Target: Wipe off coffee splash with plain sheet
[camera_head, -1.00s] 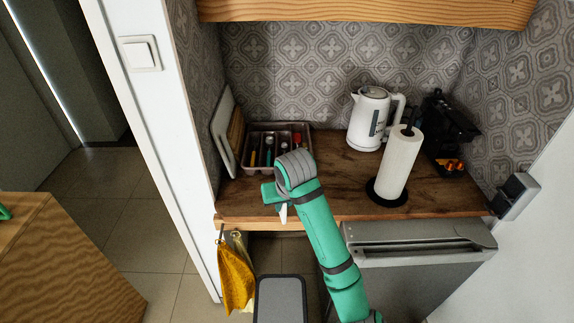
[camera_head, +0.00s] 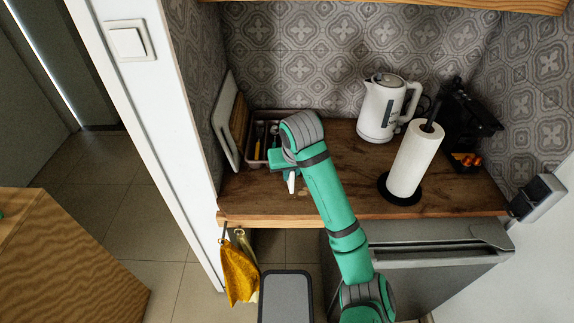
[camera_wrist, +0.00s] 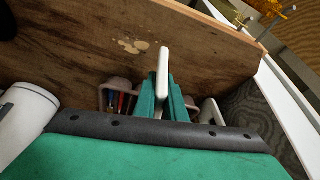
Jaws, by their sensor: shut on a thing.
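A pale tan coffee splash (camera_wrist: 133,46) lies in small spots on the brown wooden counter (camera_wrist: 80,35) in the wrist view. I cannot make it out clearly in the head view. My green gripper (camera_wrist: 163,100) is shut on a white plain sheet (camera_wrist: 164,65), which stands out past the fingertips as a narrow strip. In the wrist view the sheet's end is just right of the splash; I cannot tell whether it touches the counter. In the head view the sheet (camera_head: 292,185) shows as a small white piece under my wrist, over the left part of the counter.
A cutlery tray (camera_head: 250,153) and leaning boards (camera_head: 226,125) stand at the back left. A white kettle (camera_head: 382,108), a paper towel roll (camera_head: 415,160) and a black machine (camera_head: 465,115) stand to the right. Cloths (camera_head: 239,273) hang below the front edge. The counter's middle is clear.

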